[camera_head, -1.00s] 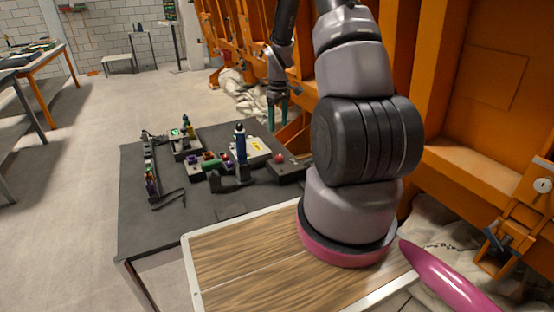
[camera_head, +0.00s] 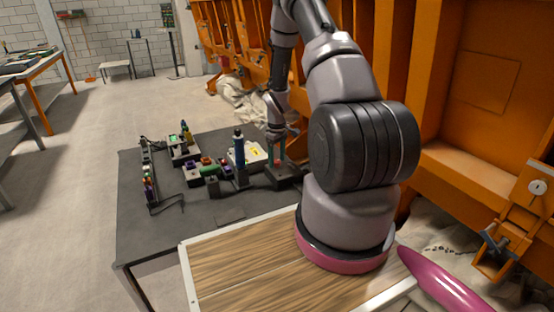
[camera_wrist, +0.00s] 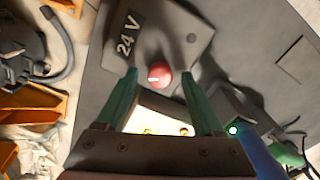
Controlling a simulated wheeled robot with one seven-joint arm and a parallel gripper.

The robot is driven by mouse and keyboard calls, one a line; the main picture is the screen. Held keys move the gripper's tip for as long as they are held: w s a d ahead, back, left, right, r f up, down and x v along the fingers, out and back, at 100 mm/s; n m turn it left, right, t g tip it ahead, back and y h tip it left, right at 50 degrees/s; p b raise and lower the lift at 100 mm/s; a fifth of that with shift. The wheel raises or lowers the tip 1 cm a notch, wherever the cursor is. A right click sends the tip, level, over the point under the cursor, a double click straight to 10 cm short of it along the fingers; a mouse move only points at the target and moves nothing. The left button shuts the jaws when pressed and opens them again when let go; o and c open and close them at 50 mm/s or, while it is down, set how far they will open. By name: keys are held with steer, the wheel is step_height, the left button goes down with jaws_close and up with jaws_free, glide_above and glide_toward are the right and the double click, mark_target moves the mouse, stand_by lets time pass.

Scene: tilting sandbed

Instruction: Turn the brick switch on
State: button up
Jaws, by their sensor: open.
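The switch is a round red knob (camera_wrist: 159,73) with a white pointer mark, on a dark grey box (camera_wrist: 178,30) marked "24 V", which I take to be the brick. In the head view the box (camera_head: 287,183) lies at the right side of the dark table. My gripper (camera_wrist: 158,78) is open, its green fingers on either side of the knob in the wrist view. I cannot tell whether they touch it. In the head view my gripper (camera_head: 277,156) is over the box and hides most of the knob.
The dark table (camera_head: 210,212) holds a blue upright tool (camera_head: 239,150) left of the box, a white-and-yellow panel (camera_head: 254,155) and several small coloured parts. A lit green lamp (camera_wrist: 232,129) shows in the wrist view. Orange steelwork (camera_head: 400,50) stands at the right.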

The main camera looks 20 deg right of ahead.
jaws_close()
steer(key=shift+m, duration=0.3)
steer(key=m, duration=0.5)
steer(key=shift+m, duration=0.3)
steer(key=m, duration=0.5)
steer(key=shift+m, duration=0.3)
stand_by(0.4)
jaws_free()
